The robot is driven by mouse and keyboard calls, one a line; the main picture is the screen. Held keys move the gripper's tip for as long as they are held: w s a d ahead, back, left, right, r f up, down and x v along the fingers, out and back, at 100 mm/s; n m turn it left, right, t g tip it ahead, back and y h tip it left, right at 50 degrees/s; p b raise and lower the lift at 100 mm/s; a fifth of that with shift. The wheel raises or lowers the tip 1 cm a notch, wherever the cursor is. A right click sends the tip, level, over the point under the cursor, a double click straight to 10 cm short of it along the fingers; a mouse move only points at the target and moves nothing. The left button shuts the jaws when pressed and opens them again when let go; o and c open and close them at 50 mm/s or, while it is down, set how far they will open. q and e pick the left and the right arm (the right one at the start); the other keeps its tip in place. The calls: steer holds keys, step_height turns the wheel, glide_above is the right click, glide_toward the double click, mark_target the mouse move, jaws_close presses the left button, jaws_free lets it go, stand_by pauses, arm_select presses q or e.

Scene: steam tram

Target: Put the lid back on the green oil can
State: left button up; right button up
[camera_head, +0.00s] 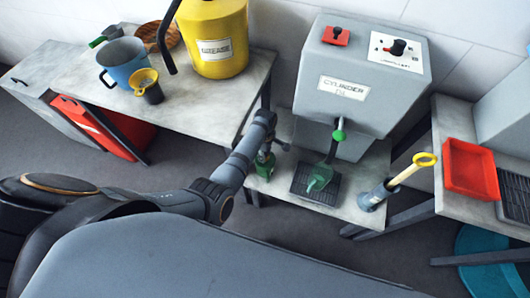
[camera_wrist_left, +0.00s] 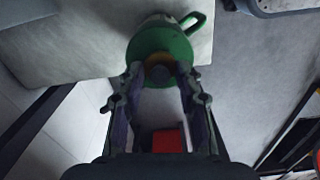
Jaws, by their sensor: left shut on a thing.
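A green oil can (camera_head: 265,166) stands on the low shelf, left of the drip tray, and its upper part is partly covered by my left gripper (camera_head: 266,146). In the left wrist view, the green can (camera_wrist_left: 162,36) with its loop handle is just beyond the fingertips of the left gripper (camera_wrist_left: 160,75). The gripper is shut on a small brass-and-grey piece, seemingly the lid (camera_wrist_left: 160,62), at the can's top. The fingers hide much of it, and I cannot tell whether it is seated. My right gripper is not in view.
The grey cylinder oil tank (camera_head: 350,90) with its green-knobbed tap stands close on the right. A green vessel (camera_head: 320,178) sits on the black drip tray (camera_head: 303,189). A yellow grease can (camera_head: 216,40) and a blue mug (camera_head: 124,63) stand on the left table.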

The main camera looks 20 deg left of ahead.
arm_select(q)
steer(key=shift+f, duration=0.2)
stand_by(0.6)
steer(key=o, duration=0.9)
steer(key=shift+c, duration=0.2)
steer(key=shift+o, duration=0.2)
steer(key=o, duration=0.4)
steer(key=shift+o, duration=0.2)
step_height(320, 180, up, 6)
steer(key=p, duration=0.6)
steer(key=shift+p, duration=0.4)
